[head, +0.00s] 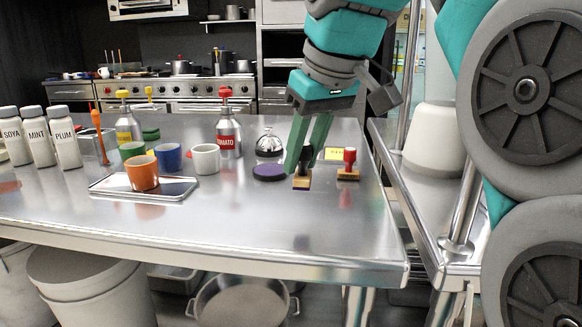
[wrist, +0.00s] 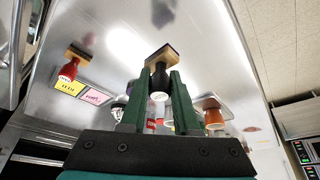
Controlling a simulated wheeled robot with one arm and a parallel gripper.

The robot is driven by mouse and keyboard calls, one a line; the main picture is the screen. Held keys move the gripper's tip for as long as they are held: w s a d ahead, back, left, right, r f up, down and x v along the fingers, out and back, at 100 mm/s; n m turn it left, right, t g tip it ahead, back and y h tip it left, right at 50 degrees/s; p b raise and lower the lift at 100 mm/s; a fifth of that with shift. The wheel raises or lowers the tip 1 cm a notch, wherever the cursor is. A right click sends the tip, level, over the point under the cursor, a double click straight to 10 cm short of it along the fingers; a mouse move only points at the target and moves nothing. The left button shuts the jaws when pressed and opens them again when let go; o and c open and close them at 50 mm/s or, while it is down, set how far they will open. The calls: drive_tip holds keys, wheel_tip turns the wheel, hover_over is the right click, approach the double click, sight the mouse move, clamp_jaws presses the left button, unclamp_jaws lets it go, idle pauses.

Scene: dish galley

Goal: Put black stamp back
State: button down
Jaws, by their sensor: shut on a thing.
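My gripper (head: 304,172) is shut on the black stamp (head: 302,184) above the right part of the steel table. In the wrist view, the black stamp's wooden base (wrist: 161,54) with a dark underside sticks out past the fingertips of my gripper (wrist: 160,82), and its black handle is between them. I cannot tell whether the base touches the table. A yellow card (head: 333,154) lies just behind. A yellow card (wrist: 68,88) and a pink card (wrist: 95,96) show in the wrist view; their lettering is too small to read surely.
A red-handled stamp (head: 348,165) stands close on the right and a dark purple ink pad (head: 269,172) close on the left. A bell (head: 269,144), a tomato bottle (head: 229,138), cups and a tray (head: 110,186) are farther left. The table front is clear.

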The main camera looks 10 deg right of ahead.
drive_tip(key=w+d, duration=0.1)
drive_tip(key=w, duration=0.3)
drive_tip(key=w+d+f+p, duration=0.1)
drive_tip(key=w+d, duration=0.1)
drive_tip(key=w, duration=0.3)
drive_tip(key=w+d, duration=0.2)
drive_tip(key=w, duration=0.2)
drive_tip(key=shift+w+f, duration=0.25)
drive_tip(key=shift+f+p, duration=0.3)
drive_tip(key=shift+f, duration=1.4)
drive_tip(key=shift+f, duration=0.1)
drive_tip(key=shift+f, duration=0.1)
drive_tip(key=c, duration=0.7)
unclamp_jaws()
drive_tip(key=shift+o, duration=0.2)
drive_tip(key=shift+v, duration=2.65)
drive_tip(key=p+v, duration=0.2)
drive_tip(key=shift+r, duration=0.3)
